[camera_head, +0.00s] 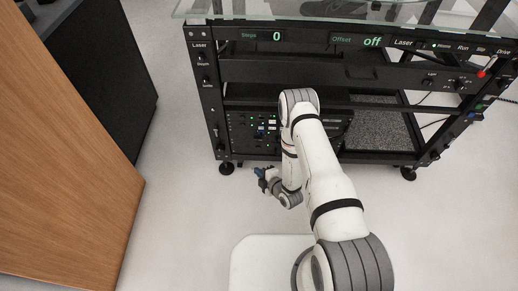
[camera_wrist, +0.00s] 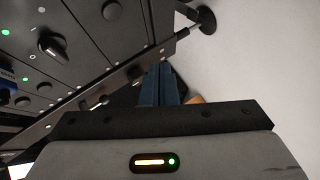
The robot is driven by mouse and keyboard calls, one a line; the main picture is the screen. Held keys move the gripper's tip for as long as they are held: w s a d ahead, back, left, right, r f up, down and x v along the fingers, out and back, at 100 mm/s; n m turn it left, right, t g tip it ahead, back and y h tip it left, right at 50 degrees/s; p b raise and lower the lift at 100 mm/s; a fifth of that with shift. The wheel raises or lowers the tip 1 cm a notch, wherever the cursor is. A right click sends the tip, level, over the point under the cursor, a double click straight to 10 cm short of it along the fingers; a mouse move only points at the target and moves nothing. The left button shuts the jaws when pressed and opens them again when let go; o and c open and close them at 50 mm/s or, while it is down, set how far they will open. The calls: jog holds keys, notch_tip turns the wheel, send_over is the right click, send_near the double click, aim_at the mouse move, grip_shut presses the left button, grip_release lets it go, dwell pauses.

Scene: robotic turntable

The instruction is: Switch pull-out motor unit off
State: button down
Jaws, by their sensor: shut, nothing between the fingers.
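The rack unit with knobs and small green lights (camera_head: 262,128) sits low in the black frame in the head view, partly hidden behind my arm. I cannot tell for certain whether it is the pull-out motor unit. In the wrist view a dark panel (camera_wrist: 75,75) fills the upper left, tilted in the picture. It carries a black lever-like knob (camera_wrist: 52,44), a round knob (camera_wrist: 112,10) and green lights. My gripper (camera_wrist: 163,68) has its blue fingers shut and empty, beside the panel's lower edge. My gripper also shows in the head view (camera_head: 260,174), low in front of the rack.
The black turntable frame (camera_head: 205,100) has a glass top (camera_head: 260,18), displays reading "0" and "off", and a red-tipped lever (camera_head: 481,73) at right. A wooden panel (camera_head: 60,150) stands at left. The pale floor (camera_head: 190,220) between them is clear. A frame foot (camera_wrist: 204,20) shows in the wrist view.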

aim_at(258, 148)
jog(key=w+b, duration=0.2)
jog(key=w, duration=0.6)
jog(key=shift+d, duration=0.15)
jog(key=shift+w+b, duration=0.15)
jog(key=shift+b, duration=0.2)
dwell(1.5)
jog(key=shift+w, duration=0.3)
jog(key=shift+w+b, duration=0.4)
dwell(0.6)
dwell(0.3)
jog(key=shift+s, duration=0.8)
jog(key=shift+s, duration=0.1)
